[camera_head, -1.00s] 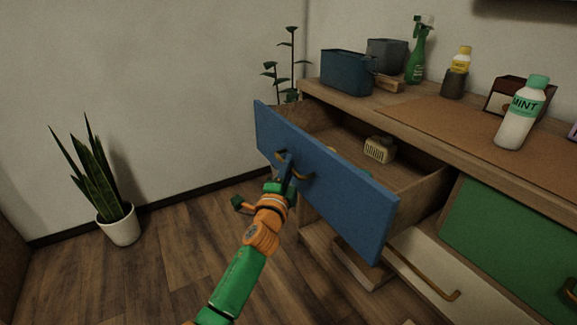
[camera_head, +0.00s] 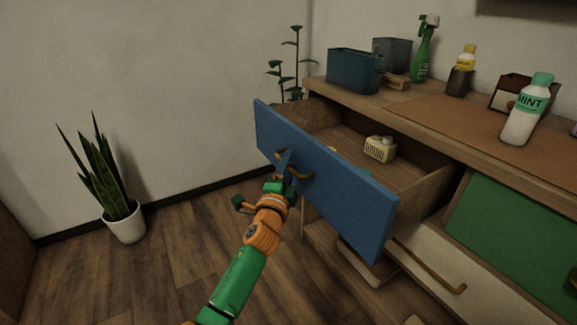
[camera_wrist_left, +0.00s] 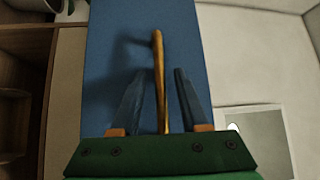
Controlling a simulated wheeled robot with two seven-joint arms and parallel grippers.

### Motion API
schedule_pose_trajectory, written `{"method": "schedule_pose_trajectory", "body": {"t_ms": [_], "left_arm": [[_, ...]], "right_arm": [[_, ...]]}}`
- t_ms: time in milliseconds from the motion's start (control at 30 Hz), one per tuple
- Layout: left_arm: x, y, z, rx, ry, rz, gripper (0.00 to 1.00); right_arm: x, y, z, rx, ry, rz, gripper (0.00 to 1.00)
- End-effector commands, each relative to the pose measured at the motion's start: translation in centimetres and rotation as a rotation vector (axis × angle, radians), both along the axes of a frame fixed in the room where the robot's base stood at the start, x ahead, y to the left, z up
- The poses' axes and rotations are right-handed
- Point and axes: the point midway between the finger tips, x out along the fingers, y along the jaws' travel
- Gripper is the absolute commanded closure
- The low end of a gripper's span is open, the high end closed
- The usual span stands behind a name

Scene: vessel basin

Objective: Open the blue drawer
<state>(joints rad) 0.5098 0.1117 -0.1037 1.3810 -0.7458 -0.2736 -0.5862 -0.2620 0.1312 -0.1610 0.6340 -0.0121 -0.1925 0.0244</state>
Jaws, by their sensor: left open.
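The blue drawer (camera_head: 335,190) stands pulled well out of the wooden cabinet, with its inside in view. Its brass handle (camera_head: 300,174) is on the front panel. My left gripper (camera_head: 285,163) is at the handle. In the left wrist view, the open fingers (camera_wrist_left: 160,95) stand on both sides of the brass handle (camera_wrist_left: 159,80), with gaps between them and the bar. The blue front (camera_wrist_left: 105,60) fills the space behind. My right gripper is not in view.
A small cream object (camera_head: 380,148) lies in the drawer. A white drawer (camera_head: 445,265) and a green front (camera_head: 515,235) are to the right. Bottles, including a mint one (camera_head: 526,110), and a blue bin (camera_head: 352,72) stand on top. A potted plant (camera_head: 122,222) stands left on clear floor.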

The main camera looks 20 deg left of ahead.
Motion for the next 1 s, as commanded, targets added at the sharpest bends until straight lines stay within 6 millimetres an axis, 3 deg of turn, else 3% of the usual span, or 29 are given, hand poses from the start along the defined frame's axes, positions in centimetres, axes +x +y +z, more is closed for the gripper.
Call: {"method": "schedule_pose_trajectory", "body": {"t_ms": [233,600,1000], "left_arm": [[-0.8,-0.1,0.0,0.0,0.001,0.0,0.55],[-6.5,-0.9,-0.9,0.0,0.001,0.0,0.55],[-7.0,-0.9,-0.9,0.0,0.0,0.0,0.55]], "right_arm": [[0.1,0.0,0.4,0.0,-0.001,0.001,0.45],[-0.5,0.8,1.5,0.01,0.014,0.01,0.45],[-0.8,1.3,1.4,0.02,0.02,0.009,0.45]]}}
